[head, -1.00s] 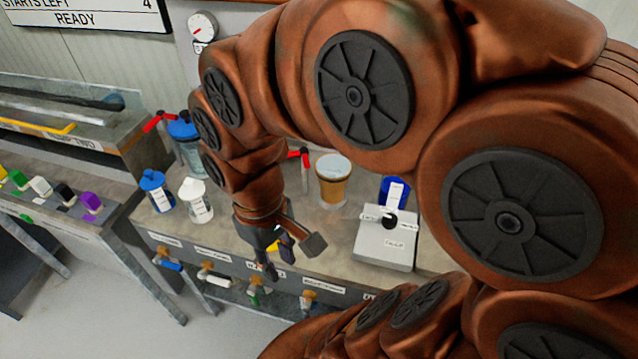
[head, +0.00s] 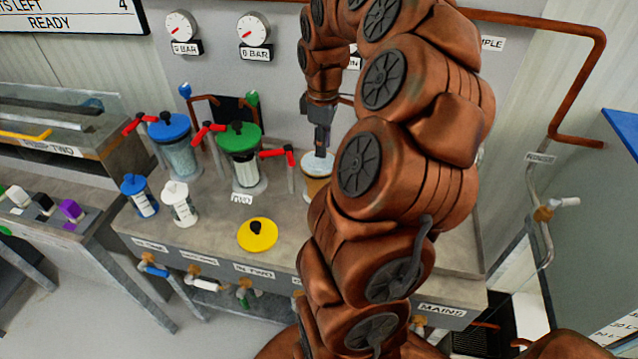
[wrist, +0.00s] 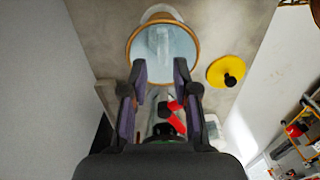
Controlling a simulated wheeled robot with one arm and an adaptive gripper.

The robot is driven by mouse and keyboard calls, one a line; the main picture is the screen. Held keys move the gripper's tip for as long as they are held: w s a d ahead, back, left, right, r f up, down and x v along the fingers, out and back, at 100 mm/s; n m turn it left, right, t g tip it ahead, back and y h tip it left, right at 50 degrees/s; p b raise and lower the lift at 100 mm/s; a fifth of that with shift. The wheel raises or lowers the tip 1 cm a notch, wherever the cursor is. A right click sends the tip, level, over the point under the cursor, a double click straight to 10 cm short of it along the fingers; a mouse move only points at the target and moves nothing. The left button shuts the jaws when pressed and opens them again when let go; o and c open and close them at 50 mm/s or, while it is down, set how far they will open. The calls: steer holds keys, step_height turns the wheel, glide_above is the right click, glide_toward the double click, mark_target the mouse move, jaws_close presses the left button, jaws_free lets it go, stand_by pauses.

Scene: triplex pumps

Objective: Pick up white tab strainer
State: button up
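A small canister with a white top and tab (head: 178,203) and a pale label stands upright on the bench, right of a similar blue-topped canister (head: 139,196). It matches the white tab strainer. My gripper (head: 320,148) is well to its right, pointing down above an open amber-rimmed pot (head: 317,178). The wrist view shows my gripper's fingers (wrist: 160,76) apart with nothing held between them. The open pot (wrist: 134,47) lies beyond the fingertips, with a pale, unclear shape inside. The white-topped canister cannot be made out in the wrist view.
A blue-lidded pot (head: 170,128) and a green-lidded pot (head: 238,137) with red-handled clamps stand behind the canisters. A yellow lid (head: 257,235) lies on the bench front. Valves line the front edge. My arm hides the bench's right part.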

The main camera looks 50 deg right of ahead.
mark_target(322, 168)
steer(key=shift+s+a+f+p, duration=0.1)
steer(key=shift+f+p, duration=0.5)
steer(key=shift+f, duration=1)
steer(key=shift+a+f+p, duration=0.1)
steer(key=shift+f+p, duration=0.45)
steer(key=shift+f, duration=1.7)
steer(key=shift+c, duration=0.4)
jaws_close()
